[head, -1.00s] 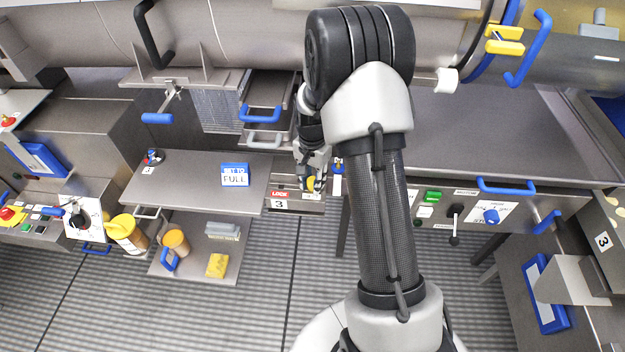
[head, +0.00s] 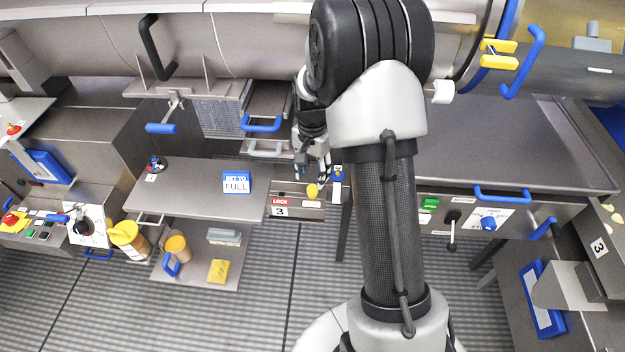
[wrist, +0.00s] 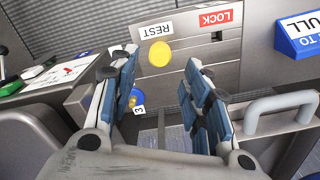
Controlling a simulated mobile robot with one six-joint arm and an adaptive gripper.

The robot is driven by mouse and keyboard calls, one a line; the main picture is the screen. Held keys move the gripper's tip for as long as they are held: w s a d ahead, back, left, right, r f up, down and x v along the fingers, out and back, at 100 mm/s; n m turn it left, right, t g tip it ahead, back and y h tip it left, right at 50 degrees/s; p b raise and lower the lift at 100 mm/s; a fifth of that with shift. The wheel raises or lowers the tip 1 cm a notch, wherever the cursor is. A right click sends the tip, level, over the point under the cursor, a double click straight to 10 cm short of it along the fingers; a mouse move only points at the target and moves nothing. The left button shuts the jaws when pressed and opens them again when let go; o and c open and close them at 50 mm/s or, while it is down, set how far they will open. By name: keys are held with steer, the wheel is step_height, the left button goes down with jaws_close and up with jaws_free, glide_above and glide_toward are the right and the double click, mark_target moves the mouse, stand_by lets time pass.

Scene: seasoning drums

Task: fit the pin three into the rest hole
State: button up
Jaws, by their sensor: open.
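The yellow round head of pin three (wrist: 158,52) sits against the metal panel (wrist: 185,50) right by the REST label (wrist: 155,30). Its shaft is hidden, so how deep it goes in the rest hole cannot be seen. A dark empty hole (wrist: 216,36) shows by the red LOCK label (wrist: 215,18). In the head view the yellow pin head (head: 312,190) is on the panel right of the LOCK and 3 labels. My gripper (wrist: 160,70) is open and empty. Its fingers are apart, with the pin head beyond and between their tips, seemingly not touched.
A grey handle (wrist: 270,110) is close to the right finger in the wrist view. A blue and yellow knob (head: 338,174) stands just right of my gripper in the head view. A metal shelf (head: 190,200) with a blue FULL sign (head: 236,182) lies to the left.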

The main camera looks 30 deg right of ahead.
steer(key=s+a+r+n+t+p, duration=0.1)
steer(key=s+a+r+n, duration=0.3)
steer(key=r, duration=0.6)
steer(key=s+a+r+n+t, duration=0.1)
steer(key=s+a+r+n, duration=0.1)
steer(key=s+a+r, duration=0.65)
steer(key=s+a+r+n+t, duration=0.1)
steer(key=s+r+n, duration=0.1)
steer(key=s, duration=0.4)
steer(key=s+r+n+t, duration=0.1)
steer(key=s+r+n, duration=0.1)
steer(key=s+n, duration=0.2)
steer(key=s, duration=0.3)
steer(key=shift+s+a+r+t, duration=0.2)
steer(key=shift+a+r+t, duration=0.05)
steer(key=shift+a+t, duration=0.1)
